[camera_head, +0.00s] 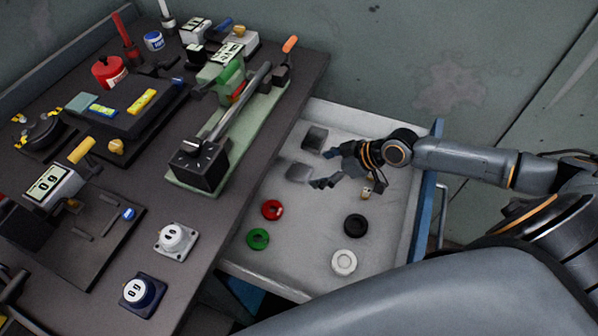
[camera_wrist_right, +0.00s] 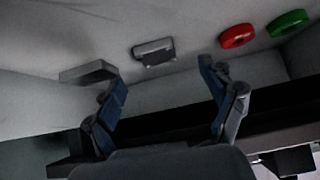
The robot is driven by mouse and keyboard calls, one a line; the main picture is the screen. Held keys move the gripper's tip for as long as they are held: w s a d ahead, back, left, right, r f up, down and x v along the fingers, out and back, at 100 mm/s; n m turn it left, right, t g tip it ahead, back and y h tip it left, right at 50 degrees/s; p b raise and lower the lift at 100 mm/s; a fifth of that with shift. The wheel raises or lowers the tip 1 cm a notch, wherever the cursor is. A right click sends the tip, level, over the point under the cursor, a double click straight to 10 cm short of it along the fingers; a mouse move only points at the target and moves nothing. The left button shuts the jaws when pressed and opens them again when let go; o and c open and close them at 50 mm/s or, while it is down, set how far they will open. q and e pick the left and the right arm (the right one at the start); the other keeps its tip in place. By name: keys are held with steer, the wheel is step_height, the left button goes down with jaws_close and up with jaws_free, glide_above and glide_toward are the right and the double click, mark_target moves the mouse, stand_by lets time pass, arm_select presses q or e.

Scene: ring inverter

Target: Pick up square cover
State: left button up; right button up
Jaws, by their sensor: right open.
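Two grey square covers lie in the open drawer, one farther back (camera_head: 316,137) and one nearer (camera_head: 299,173). My right gripper (camera_head: 325,169) is open and empty, just to their right, with its fingers pointing left towards them. In the right wrist view, the open fingers (camera_wrist_right: 160,76) frame a grey piece with a raised edge (camera_wrist_right: 153,52). Another flat grey piece (camera_wrist_right: 88,72) sits by the left fingertip. I cannot tell whether that fingertip touches it. My left gripper is not seen.
The drawer (camera_head: 300,268) also holds a red ring (camera_head: 271,210), a green ring (camera_head: 257,239), a black ring (camera_head: 355,225), a white ring (camera_head: 344,262) and a small brass piece (camera_head: 367,192). The dark workbench (camera_head: 215,235) on the left carries fixtures and a green lever press (camera_head: 238,125).

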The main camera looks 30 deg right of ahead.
mark_target(300, 171)
steer(key=shift+x, duration=0.8)
steer(key=x, duration=0.3)
steer(key=w+x, duration=0.1)
steer(key=shift+w+a+r, duration=0.1)
steer(key=shift+w+a+f, duration=0.15)
steer(key=shift+w+f, duration=0.1)
steer(key=shift+f, duration=0.05)
steer(key=c, duration=1.4)
